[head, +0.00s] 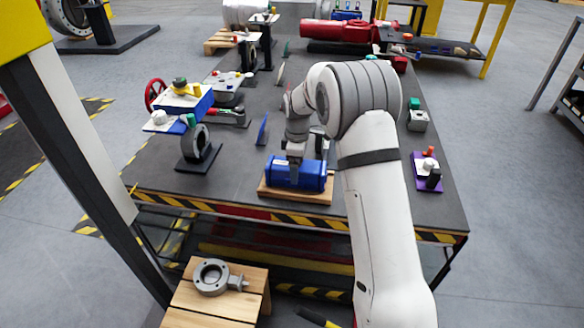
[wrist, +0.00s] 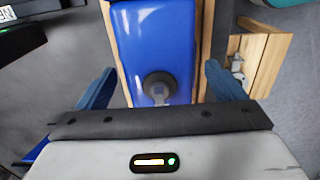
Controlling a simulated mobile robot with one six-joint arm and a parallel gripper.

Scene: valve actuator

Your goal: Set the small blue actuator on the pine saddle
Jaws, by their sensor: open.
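The small blue actuator (head: 309,174) lies on the pine saddle (head: 300,195) near the table's front edge. My gripper (head: 295,172) is right over the actuator, pointing down. In the wrist view the actuator (wrist: 153,45) fills the middle, with a dark round boss on its top, and strips of the pine saddle (wrist: 208,45) show along its sides. My gripper's blue fingers (wrist: 164,90) stand wide apart, one on each side of the actuator, with gaps between them and it. My gripper is open and empty. The actuator's underside is hidden.
A blue-topped valve assembly (head: 198,147) stands to the left. A purple base (head: 427,172) with small knobs is at the right edge. A wooden stool (head: 215,300) bearing a grey valve body (head: 212,277) stands below the front edge. The table between actuator and purple base is partly hidden by my arm.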

